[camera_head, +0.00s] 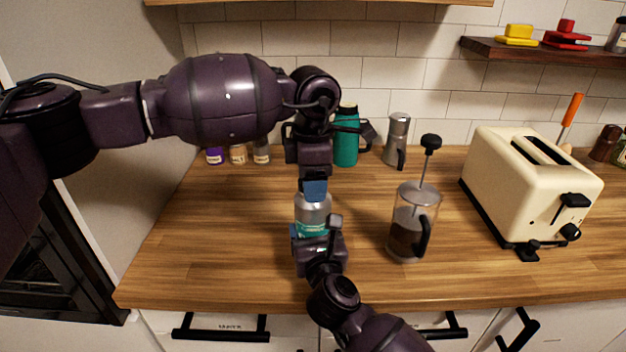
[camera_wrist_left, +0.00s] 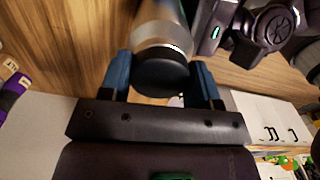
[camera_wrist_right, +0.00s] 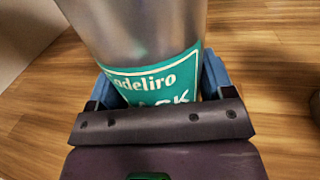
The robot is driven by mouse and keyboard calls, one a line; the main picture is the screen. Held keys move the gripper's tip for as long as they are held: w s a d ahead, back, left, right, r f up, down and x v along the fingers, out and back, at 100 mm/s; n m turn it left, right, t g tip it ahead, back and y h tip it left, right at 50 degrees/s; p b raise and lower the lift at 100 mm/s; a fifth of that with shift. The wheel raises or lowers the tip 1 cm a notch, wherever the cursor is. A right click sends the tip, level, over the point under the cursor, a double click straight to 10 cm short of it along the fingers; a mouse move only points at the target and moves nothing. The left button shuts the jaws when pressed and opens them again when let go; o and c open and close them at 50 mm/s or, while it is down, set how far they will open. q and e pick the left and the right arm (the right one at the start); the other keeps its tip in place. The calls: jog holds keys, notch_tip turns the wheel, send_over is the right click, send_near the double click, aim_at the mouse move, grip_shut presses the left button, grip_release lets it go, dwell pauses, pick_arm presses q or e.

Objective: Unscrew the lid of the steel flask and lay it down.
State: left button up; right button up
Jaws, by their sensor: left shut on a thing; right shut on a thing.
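The steel flask (camera_head: 312,211) stands upright on the wooden counter, with a teal label (camera_wrist_right: 155,80) around its body. Its black lid (camera_wrist_left: 160,77) sits at the flask's top in the left wrist view; the head view hides it behind blue fingers. My left gripper (camera_head: 314,188) points down from above, its fingers shut on the lid's sides. My right gripper (camera_head: 316,238) comes in from the front, low on the flask, and is shut around the labelled body (camera_wrist_right: 145,35). Whether the lid's thread is loose cannot be told.
A French press (camera_head: 408,225) stands close to the right of the flask. A cream toaster (camera_head: 525,190) is farther right. A teal jug (camera_head: 346,140), a moka pot (camera_head: 396,140) and small jars (camera_head: 238,154) stand along the back wall. The counter left of the flask is clear.

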dwell(0.9)
pick_arm(q)
jog(key=o, duration=1)
